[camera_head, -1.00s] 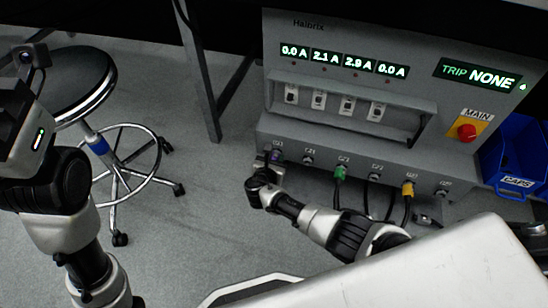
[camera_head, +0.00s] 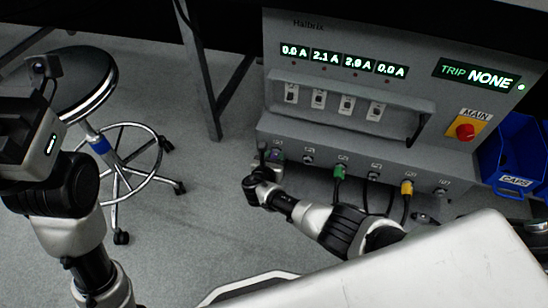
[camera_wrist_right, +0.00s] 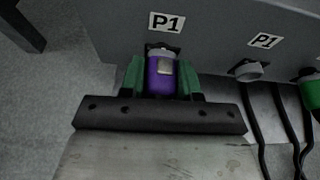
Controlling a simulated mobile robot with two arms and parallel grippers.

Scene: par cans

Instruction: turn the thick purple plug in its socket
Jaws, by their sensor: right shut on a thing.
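The thick purple plug (camera_wrist_right: 160,75) sits at the socket under the leftmost label on the front of the grey panel box. In the right wrist view that label reads P1, and the plug has a pale patch on its side. My right gripper (camera_wrist_right: 161,82) is shut on it, with a green pad on either side. In the head view the plug (camera_head: 277,155) is small and mostly hidden by my right gripper (camera_head: 271,158). How deep it sits is hard to tell. My left arm is at the left edge; its fingers are not shown.
To the right are a bare socket (camera_wrist_right: 249,70), a green plug (camera_head: 340,172) and a yellow plug (camera_head: 407,188) with dark cables. A red main knob (camera_head: 466,131), a blue bin (camera_head: 512,155) and a stool (camera_head: 75,80) stand around.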

